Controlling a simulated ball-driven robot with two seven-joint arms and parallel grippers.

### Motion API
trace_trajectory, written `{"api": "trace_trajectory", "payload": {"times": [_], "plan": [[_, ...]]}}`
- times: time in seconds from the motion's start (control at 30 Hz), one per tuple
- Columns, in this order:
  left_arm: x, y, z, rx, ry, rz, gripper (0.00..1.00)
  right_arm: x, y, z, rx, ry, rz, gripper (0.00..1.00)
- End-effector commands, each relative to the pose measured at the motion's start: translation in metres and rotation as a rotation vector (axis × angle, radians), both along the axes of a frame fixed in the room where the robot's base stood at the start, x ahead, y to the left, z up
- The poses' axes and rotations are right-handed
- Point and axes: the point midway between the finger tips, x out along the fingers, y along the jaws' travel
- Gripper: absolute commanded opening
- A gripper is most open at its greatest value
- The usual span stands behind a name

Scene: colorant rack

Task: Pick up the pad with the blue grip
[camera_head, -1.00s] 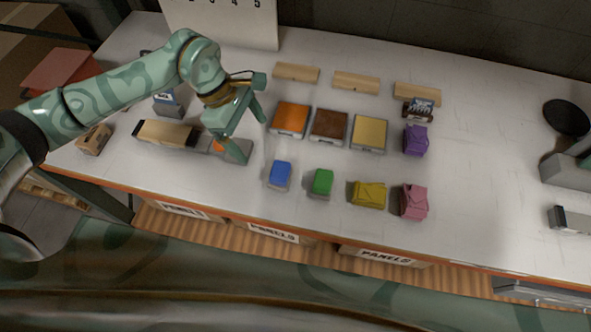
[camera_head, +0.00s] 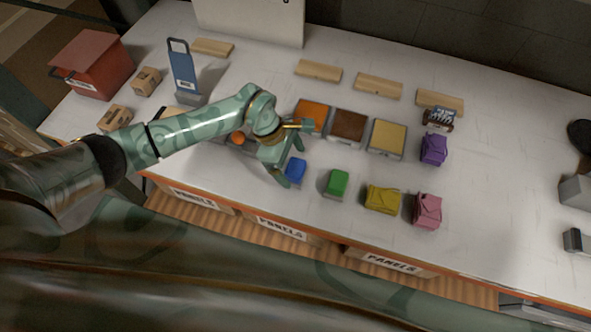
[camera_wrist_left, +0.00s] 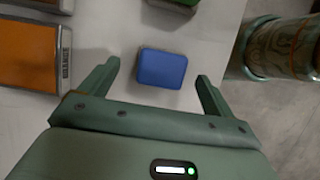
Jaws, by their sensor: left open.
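The pad with the blue grip (camera_head: 296,170) sits on the white table, left of the green-gripped pad (camera_head: 337,183). It also shows in the left wrist view (camera_wrist_left: 162,69) as a rounded blue block. My left gripper (camera_head: 298,154) is open and empty above the blue pad. In the left wrist view its fingertips (camera_wrist_left: 158,71) lie on either side of the blue pad, with a gap on both sides. The exact height above the pad is hard to tell. My right gripper is not in view.
Orange, brown and yellow colorant trays (camera_head: 388,139) stand behind the row of pads. Yellow (camera_head: 382,199), pink (camera_head: 427,210) and purple (camera_head: 434,149) pieces lie to the right. The table's front edge is close in front of the pads.

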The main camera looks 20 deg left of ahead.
Motion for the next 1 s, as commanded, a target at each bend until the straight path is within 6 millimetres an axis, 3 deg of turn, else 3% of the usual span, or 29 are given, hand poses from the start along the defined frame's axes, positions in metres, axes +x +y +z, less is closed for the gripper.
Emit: {"api": "trace_trajectory", "payload": {"times": [0.2, 0.43, 0.47, 0.63, 1.0], "plan": [[-0.002, -0.012, -0.028, -0.002, 0.001, 0.0, 0.89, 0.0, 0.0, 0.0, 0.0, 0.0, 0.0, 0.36], [-0.002, -0.013, -0.03, -0.001, -0.001, -0.001, 0.89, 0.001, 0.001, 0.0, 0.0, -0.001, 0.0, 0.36], [-0.002, -0.012, -0.03, -0.001, -0.001, -0.001, 0.86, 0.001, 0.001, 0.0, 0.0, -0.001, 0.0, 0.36], [-0.002, -0.012, -0.03, -0.001, -0.001, -0.001, 0.41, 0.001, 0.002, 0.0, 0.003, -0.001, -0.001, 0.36], [-0.002, -0.012, -0.026, -0.001, -0.002, -0.002, 0.41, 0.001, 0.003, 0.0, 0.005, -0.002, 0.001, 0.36]]}}
